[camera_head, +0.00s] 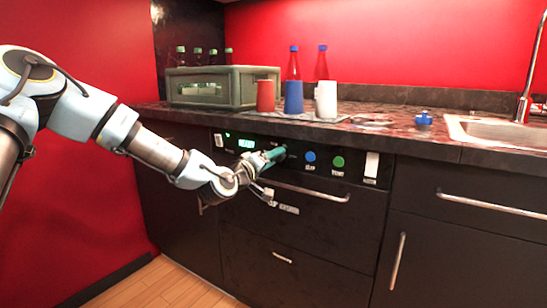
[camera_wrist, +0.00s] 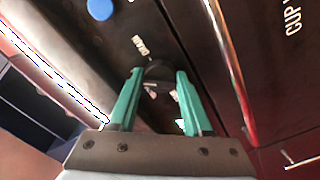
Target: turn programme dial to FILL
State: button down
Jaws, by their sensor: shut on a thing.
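The programme dial (camera_wrist: 158,72) is a dark round knob on the black control panel (camera_head: 322,170). In the wrist view my gripper (camera_wrist: 160,76) has its two green fingers on either side of the dial, shut on it. In the head view my gripper (camera_head: 274,154) is at the panel, left of the blue button, and hides the dial. Small white lettering shows beside the dial in the wrist view, too tilted and partly covered to read surely. I cannot tell which setting the dial points to.
A blue button (camera_head: 310,157) and a green button (camera_head: 338,162) sit right of my gripper. A lit green display (camera_head: 246,143) is to its left. A drawer handle (camera_head: 305,191) runs just below. Cups, bottles and a crate (camera_head: 212,87) stand on the counter above.

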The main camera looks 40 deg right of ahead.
jog(key=shift+n, duration=0.6)
jog(key=shift+c, duration=1.6)
grip_release()
jog(key=v, duration=1)
jog(key=shift+a+p, duration=0.3)
jog(key=shift+a, duration=0.1)
